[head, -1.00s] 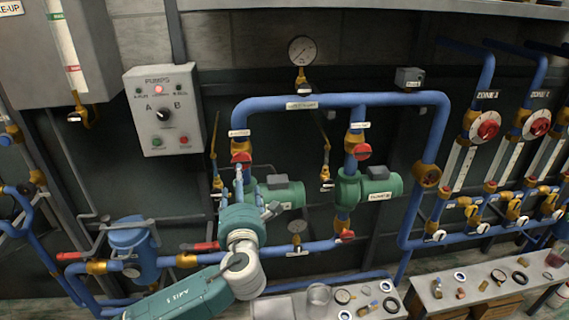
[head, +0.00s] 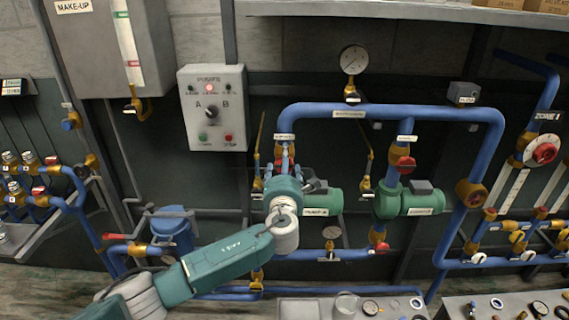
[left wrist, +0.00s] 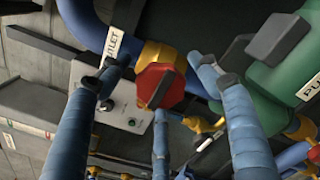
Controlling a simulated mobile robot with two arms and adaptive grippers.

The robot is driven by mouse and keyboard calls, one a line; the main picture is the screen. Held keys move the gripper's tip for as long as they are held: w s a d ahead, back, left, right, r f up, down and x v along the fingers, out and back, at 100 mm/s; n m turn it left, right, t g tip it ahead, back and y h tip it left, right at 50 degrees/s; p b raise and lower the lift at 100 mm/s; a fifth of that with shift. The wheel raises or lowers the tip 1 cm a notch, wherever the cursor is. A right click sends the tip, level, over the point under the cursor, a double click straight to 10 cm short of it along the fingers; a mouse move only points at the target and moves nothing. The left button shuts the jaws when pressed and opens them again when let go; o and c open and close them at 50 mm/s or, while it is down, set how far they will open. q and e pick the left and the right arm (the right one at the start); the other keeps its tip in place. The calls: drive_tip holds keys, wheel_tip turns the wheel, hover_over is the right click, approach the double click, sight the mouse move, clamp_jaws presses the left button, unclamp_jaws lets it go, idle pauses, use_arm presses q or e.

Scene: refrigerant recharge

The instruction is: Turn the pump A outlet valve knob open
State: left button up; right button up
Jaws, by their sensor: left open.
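The pump A outlet valve knob (left wrist: 160,86) is a red octagonal knob with a dark bar across it, on a brass fitting (left wrist: 157,54) of the blue pipe. My left gripper (left wrist: 162,82) is open, with one blue finger on each side of the knob in the left wrist view. I cannot tell whether either finger touches it. In the head view my left gripper (head: 284,160) is in front of pump A's outlet pipe, and the knob is mostly hidden behind it. The green pump A (head: 322,202) is just right of my gripper. My right gripper is not in view.
Pump B (head: 408,200) with its red outlet knob (head: 405,164) stands to the right. The pump control box (head: 213,107) is on the wall at left. A gauge (head: 353,60) sits above the blue header pipe (head: 395,111). Benches with small parts line the bottom right.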

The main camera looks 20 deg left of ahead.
use_arm(q)
drive_tip(key=c, duration=1.2)
drive_tip(key=shift+o, duration=0.2)
drive_tip(key=shift+n, duration=0.4)
drive_tip(key=n+b, duration=0.1)
drive_tip(key=n, duration=0.2)
drive_tip(key=shift+n, duration=0.4)
drive_tip(key=n+b, duration=0.1)
drive_tip(key=n, duration=0.3)
drive_tip(key=n+b, duration=0.2)
drive_tip(key=n, duration=0.3)
drive_tip(key=shift+r, duration=0.1)
drive_tip(key=n+b, duration=0.1)
drive_tip(key=n, duration=0.3)
drive_tip(key=shift+a+r+b, duration=0.1)
drive_tip(key=shift+b, duration=0.25)
drive_tip(key=shift+n, duration=0.3)
